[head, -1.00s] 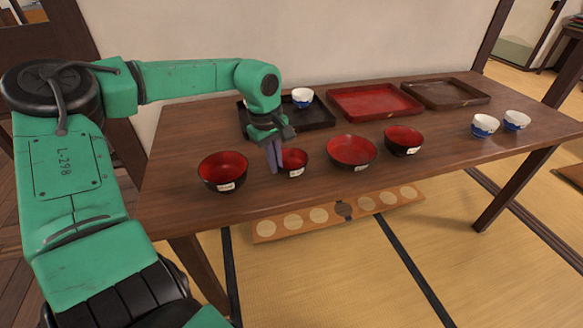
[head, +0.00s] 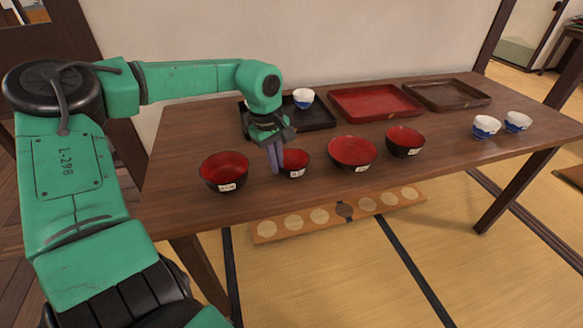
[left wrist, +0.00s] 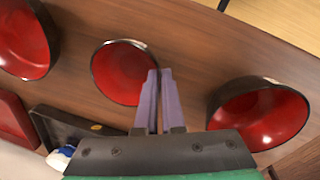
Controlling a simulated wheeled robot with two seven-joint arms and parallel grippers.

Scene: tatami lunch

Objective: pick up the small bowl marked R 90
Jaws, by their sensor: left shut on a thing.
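The small bowl (head: 296,160), red inside and black outside, stands on the table between two larger bowls. Its white tag is too small to read. In the left wrist view the small bowl (left wrist: 122,75) is just left of the fingertips. My left gripper (head: 275,170) points down at the bowl's left side in the head view. In the left wrist view my left gripper (left wrist: 159,74) is shut on the bowl's rim, with the two purple fingers close together. I cannot see a gap under the bowl. My right gripper is out of view.
A larger bowl (head: 224,170) stands to the left, two more bowls (head: 352,151) (head: 405,140) to the right. Behind are a black tray (head: 318,116), a red tray (head: 375,102) and a brown tray (head: 447,94). Blue-white cups (head: 486,125) (head: 517,121) stand at the right.

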